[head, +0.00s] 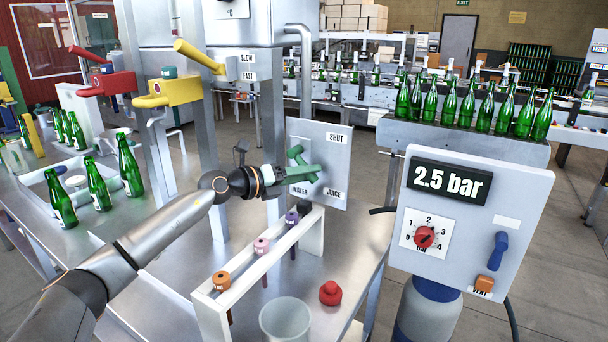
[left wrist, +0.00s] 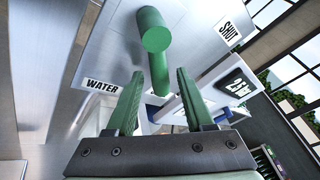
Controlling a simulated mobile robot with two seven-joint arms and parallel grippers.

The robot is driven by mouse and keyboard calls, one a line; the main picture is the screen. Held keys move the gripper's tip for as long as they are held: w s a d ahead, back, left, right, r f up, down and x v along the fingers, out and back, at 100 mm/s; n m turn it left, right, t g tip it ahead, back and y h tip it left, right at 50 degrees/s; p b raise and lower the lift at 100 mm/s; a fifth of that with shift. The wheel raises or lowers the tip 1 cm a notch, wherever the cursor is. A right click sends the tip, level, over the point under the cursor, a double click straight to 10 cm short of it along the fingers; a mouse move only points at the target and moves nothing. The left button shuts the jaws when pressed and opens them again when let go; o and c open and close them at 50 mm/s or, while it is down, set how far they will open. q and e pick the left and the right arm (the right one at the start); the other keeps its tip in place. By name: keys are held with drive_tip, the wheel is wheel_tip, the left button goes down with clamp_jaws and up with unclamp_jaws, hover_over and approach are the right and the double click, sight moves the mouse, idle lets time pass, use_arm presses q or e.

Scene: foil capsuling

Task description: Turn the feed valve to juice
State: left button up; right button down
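The feed valve is a grey panel (head: 325,140) with SHUT at the top, WATER at lower left and JUICE at lower right. Its green handle (head: 296,153) shows at the middle of the panel, partly hidden by my gripper. My left gripper (head: 303,175) is at the panel, close to the handle. In the left wrist view my left gripper (left wrist: 158,88) has its two green-padded fingers apart. The green handle (left wrist: 154,35) shows beyond and between the fingertips; I cannot tell whether they touch it. JUICE is not readable there. My right gripper is not in view.
A rack (head: 258,262) with coloured stoppers stands in front of the valve. A red-capped item (head: 330,293) and a clear jar (head: 286,320) are beside it. A pressure panel (head: 470,225) reading 2.5 bar stands at right. Green bottles (head: 97,184) stand at left.

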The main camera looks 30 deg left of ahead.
use_arm(q)
drive_tip(key=shift+s+a, duration=0.25)
drive_tip(key=shift+s, duration=0.25)
drive_tip(key=b+v, duration=0.3)
drive_tip(key=shift+s+a+f, duration=0.1)
drive_tip(key=shift+s+f, duration=0.15)
drive_tip(key=shift+s, duration=0.05)
drive_tip(key=b+v, duration=0.7)
drive_tip(key=b, duration=0.7)
drive_tip(key=shift+s+r, duration=0.35)
drive_tip(key=shift+r, duration=0.1)
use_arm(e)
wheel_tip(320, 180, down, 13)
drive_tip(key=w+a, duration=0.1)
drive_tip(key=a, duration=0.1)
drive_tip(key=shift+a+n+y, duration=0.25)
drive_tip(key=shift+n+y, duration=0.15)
use_arm(q)
drive_tip(key=shift+a, duration=0.1)
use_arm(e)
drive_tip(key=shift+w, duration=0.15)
